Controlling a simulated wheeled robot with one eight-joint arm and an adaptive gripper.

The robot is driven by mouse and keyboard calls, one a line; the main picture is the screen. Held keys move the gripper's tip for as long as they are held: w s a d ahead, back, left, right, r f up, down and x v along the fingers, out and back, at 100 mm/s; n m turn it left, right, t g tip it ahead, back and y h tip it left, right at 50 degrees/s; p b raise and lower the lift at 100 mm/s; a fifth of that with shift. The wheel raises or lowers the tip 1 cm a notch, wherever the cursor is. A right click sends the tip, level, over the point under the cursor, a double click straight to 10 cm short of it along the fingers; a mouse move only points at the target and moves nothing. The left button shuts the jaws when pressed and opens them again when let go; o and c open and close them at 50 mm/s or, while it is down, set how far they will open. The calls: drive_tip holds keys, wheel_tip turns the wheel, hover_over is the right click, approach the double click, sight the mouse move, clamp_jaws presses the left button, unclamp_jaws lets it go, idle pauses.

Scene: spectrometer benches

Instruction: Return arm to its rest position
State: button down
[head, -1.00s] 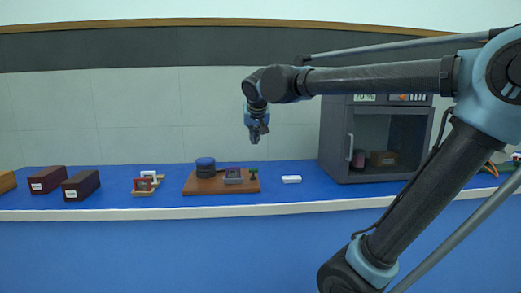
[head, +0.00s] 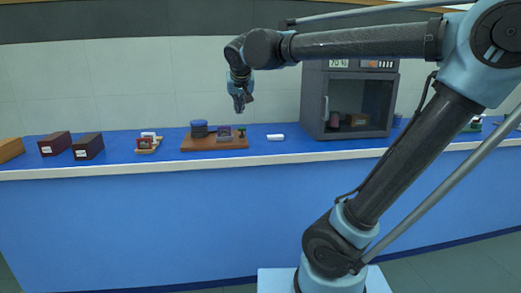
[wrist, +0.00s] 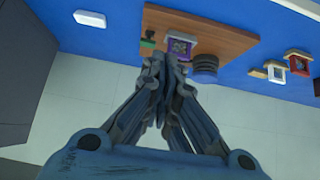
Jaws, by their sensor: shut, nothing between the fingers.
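My gripper (head: 240,104) hangs in the air in front of the bench, pointing down, above and apart from the wooden board in the head view. Its fingers are together and hold nothing. In the wrist view the closed fingers (wrist: 165,75) point toward the board. My arm reaches across the right half of the head view, with a bent elbow at the far right.
The blue bench (head: 110,157) carries a wooden board (head: 212,145) with a dark round stack (head: 199,130), a small purple-framed item (head: 223,133) and a green piece. Dark boxes (head: 88,147) stand left. A grey cabinet (head: 313,105) stands right. A white block (head: 275,138) lies between.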

drive_tip(key=s+d+f+g+h, duration=0.1)
drive_tip(key=s+d+f, duration=0.2)
drive_tip(key=d+f, duration=0.25)
drive_tip(key=s+d+f+m+g, duration=0.1)
drive_tip(key=s+d+f, duration=0.1)
drive_tip(key=d+f, duration=0.35)
drive_tip(key=s+d+f+g+h, duration=0.1)
drive_tip(key=s+d+f, duration=0.25)
drive_tip(key=d, duration=0.45)
drive_tip(key=s+d+f+g, duration=0.1)
drive_tip(key=s+d+f, duration=0.2)
drive_tip(key=s+f, duration=0.4)
drive_tip(key=s+d+f+g, duration=0.2)
drive_tip(key=s+d+f, duration=0.2)
drive_tip(key=s+f, duration=0.3)
wheel_tip(320, 180, down, 2)
drive_tip(key=shift+d+f+m+y, duration=0.2)
drive_tip(key=shift+d+m+y, duration=0.1)
drive_tip(key=shift+w+f, duration=0.2)
drive_tip(key=shift+w, duration=0.3)
